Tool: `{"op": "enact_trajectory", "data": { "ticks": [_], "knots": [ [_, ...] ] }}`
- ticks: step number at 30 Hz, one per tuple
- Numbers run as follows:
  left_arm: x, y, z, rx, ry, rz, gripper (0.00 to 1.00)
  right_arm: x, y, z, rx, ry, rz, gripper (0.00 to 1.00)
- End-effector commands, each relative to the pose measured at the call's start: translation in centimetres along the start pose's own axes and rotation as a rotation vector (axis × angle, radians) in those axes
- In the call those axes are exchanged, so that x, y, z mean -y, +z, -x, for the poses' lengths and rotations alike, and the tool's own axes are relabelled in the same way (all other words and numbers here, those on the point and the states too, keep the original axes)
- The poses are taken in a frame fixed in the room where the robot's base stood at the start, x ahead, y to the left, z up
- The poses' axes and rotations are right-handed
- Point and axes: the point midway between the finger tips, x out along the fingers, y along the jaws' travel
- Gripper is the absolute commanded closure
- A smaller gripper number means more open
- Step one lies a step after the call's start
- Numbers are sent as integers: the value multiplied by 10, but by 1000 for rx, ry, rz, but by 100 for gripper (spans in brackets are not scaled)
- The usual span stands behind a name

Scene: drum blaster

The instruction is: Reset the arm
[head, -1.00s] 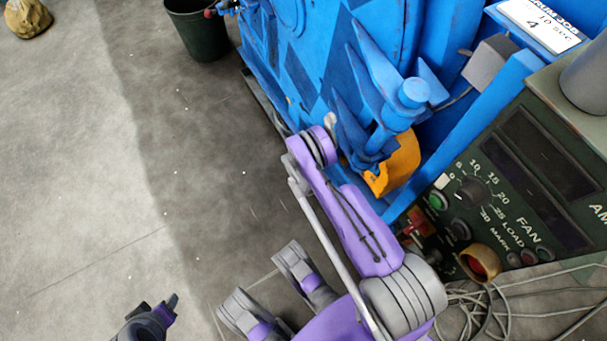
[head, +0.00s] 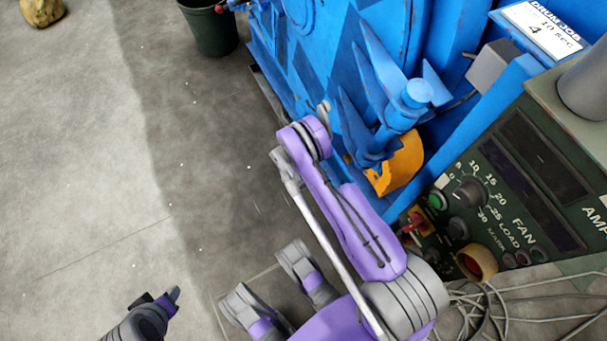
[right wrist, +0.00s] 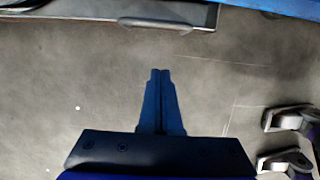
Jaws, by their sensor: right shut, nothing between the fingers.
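My right arm (head: 360,235), purple and grey, reaches up from the bottom of the head view, in front of the blue machine (head: 310,65). Its gripper does not show there. In the right wrist view my right gripper (right wrist: 160,75) is shut and empty, with its two dark fingers together above bare grey floor. My left gripper (head: 174,295) shows small at the bottom left of the head view, over open floor. Nothing is seen in it, and its fingers are too small to tell open from shut.
A green control panel (head: 510,185) with knobs and buttons stands right of my right arm. Loose cables (head: 520,305) lie below it. The floor on the left is clear.

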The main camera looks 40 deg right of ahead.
Motion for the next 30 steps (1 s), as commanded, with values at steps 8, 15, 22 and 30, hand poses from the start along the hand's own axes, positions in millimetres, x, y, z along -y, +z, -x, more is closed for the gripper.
{"op": "enact_trajectory", "data": {
  "ticks": [8, 15, 22, 30],
  "knots": [
    [0, -1, 6, -1, 0, 0, 50, 0, -1, 27, 0, 0, 2, 100],
    [0, -1, 6, -1, 0, 0, 50, 0, -1, 28, -1, 0, 1, 100],
    [0, -1, 6, -1, 0, 0, 50, -13, -2, 78, -21, 25, -83, 100],
    [0, -1, 6, -1, 0, 0, 50, -20, -5, 209, -94, 87, -333, 100]
  ]
}}
